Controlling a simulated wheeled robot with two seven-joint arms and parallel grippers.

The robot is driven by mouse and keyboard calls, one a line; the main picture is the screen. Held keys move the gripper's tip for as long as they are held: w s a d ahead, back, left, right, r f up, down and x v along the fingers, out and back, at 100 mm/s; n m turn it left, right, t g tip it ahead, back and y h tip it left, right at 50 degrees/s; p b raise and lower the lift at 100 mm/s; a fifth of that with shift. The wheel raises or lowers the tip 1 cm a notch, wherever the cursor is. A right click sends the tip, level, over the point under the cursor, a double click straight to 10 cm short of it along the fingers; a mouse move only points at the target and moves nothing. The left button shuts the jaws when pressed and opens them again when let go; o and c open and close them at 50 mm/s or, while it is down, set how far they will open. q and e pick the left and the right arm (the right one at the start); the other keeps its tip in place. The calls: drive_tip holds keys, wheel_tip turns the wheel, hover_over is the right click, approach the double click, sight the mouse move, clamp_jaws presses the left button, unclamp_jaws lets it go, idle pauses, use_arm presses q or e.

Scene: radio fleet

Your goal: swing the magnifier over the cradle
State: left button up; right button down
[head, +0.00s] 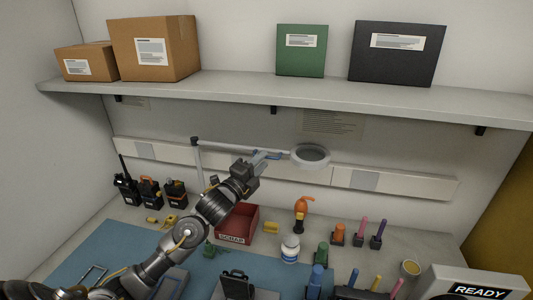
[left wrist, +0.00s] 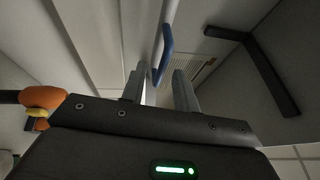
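The magnifier, a round pale lens ring (head: 311,157), hangs on a thin jointed arm from a post at the back wall, left of the ring. A blue handle (head: 274,155) sits on its arm just left of the ring. My left gripper (head: 258,158) is at this handle. In the left wrist view the blue handle (left wrist: 165,55) shows between the two spread fingers of the gripper (left wrist: 160,80), with a gap beside it; contact is not clear. A black fixture (head: 237,284) on the blue mat may be the cradle; I cannot tell for sure. My right gripper is not in view.
A red bin (head: 238,224) stands below the gripper. Several radios (head: 150,191) stand at the left. A shelf (head: 270,90) with boxes runs above.

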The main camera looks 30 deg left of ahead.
use_arm(q)
drive_tip(key=x, duration=0.3)
drive_tip(key=shift+p, duration=0.3)
clamp_jaws()
